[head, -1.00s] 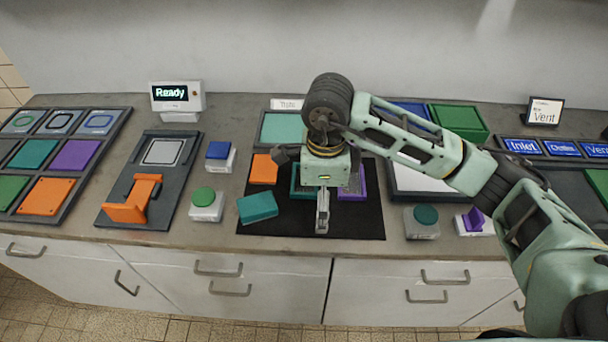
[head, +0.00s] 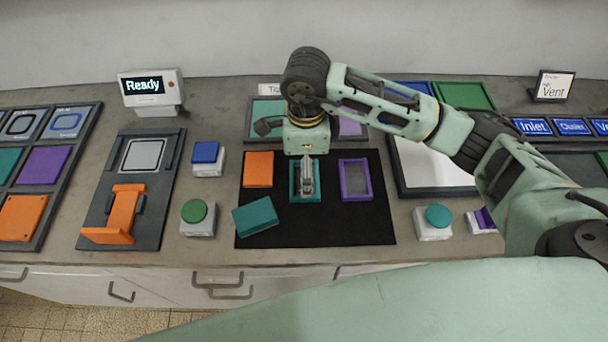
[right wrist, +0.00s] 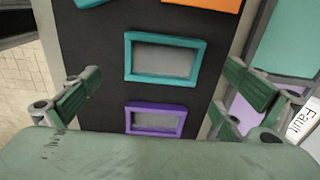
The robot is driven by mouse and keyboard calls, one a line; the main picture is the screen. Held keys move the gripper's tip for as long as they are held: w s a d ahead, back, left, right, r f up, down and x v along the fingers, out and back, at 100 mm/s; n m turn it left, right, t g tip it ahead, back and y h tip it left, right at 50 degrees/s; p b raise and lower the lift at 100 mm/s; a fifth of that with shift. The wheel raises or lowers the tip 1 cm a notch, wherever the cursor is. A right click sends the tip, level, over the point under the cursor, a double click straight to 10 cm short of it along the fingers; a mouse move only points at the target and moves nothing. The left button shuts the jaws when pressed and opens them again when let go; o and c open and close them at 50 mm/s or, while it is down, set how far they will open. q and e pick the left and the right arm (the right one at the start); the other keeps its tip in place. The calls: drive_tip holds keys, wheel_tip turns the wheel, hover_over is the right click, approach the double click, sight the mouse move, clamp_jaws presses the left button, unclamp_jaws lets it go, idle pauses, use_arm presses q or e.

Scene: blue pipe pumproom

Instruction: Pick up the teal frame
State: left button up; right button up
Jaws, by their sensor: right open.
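The teal frame (head: 294,182) lies flat on a black mat (head: 320,232), between an orange block (head: 258,169) and a purple frame (head: 343,182). My right gripper (head: 308,188) is over the teal frame, pointing down, and hides part of its middle. In the right wrist view, the teal frame (right wrist: 160,80) is between the two spread fingers of the right gripper (right wrist: 163,80), with clear gaps on both sides. Nothing is held. The purple frame (right wrist: 153,106) is nearer the wrist. My left gripper is not in view.
A solid teal block (head: 256,216) lies tilted at the mat's front left. Button boxes stand left (head: 198,215) and right (head: 434,221) of the mat. An orange bracket (head: 122,215) stands on a dark fixture. The mat's front right is clear.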

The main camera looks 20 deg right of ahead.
drive_tip(key=f, duration=0.1)
drive_tip(key=f+p, duration=0.1)
drive_tip(key=f, duration=0.2)
drive_tip(key=shift+w, duration=0.25)
drive_tip(key=shift+f+p, duration=0.3)
drive_tip(key=shift+f, duration=0.1)
drive_tip(key=c, duration=1.1)
drive_tip(key=shift+r, duration=0.1)
